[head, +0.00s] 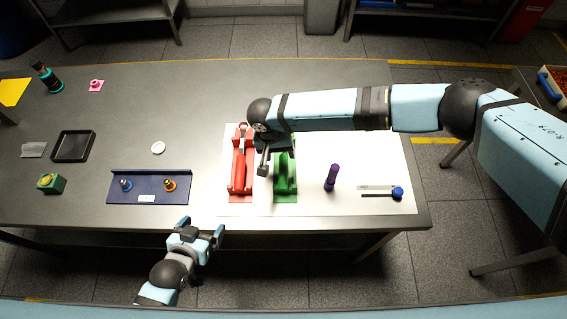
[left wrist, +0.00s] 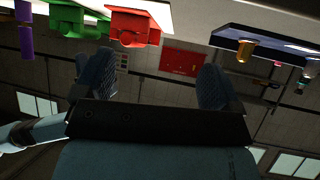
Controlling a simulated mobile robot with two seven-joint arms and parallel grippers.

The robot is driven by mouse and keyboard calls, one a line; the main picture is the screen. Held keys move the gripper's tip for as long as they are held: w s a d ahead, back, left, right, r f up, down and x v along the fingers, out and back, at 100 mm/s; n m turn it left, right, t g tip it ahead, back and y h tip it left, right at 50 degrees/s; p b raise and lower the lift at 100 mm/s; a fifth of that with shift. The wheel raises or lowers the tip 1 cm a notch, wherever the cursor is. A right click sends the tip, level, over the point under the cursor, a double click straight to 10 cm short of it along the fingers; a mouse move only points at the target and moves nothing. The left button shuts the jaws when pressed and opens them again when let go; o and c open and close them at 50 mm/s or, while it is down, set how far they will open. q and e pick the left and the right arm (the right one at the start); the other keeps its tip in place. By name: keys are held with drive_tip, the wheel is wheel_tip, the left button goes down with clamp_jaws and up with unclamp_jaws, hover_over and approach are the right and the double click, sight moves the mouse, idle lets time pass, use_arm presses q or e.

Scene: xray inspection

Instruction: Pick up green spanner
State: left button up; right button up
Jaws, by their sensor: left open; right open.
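A green holder-shaped piece (head: 285,178) stands on the white mat, beside a similar red piece (head: 241,172). I cannot make out a separate green spanner; my right arm covers the far end of the green piece. My right gripper (head: 266,156) is over the far ends of the red and green pieces, pointing down, open, its fingers partly hidden. My left gripper (head: 202,228) is open and empty in front of the table's near edge. In the left wrist view, its two fingers (left wrist: 156,82) are apart, with the green piece (left wrist: 70,22) and red piece (left wrist: 134,27) beyond.
The white mat (head: 330,155) also bears a purple cylinder (head: 331,177) and a blue-headed tool (head: 397,192). A dark blue rack (head: 147,194) with small fittings lies left of it. A black tray (head: 73,146) and a green block (head: 51,184) are further left. My right arm spans the mat's far side.

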sight(283, 162)
drive_tip(key=b+x, duration=0.4)
drive_tip(key=x, duration=0.1)
drive_tip(key=shift+a, duration=0.15)
drive_tip(key=shift+f+b, duration=0.35)
drive_tip(key=shift+r, duration=0.1)
clamp_jaws()
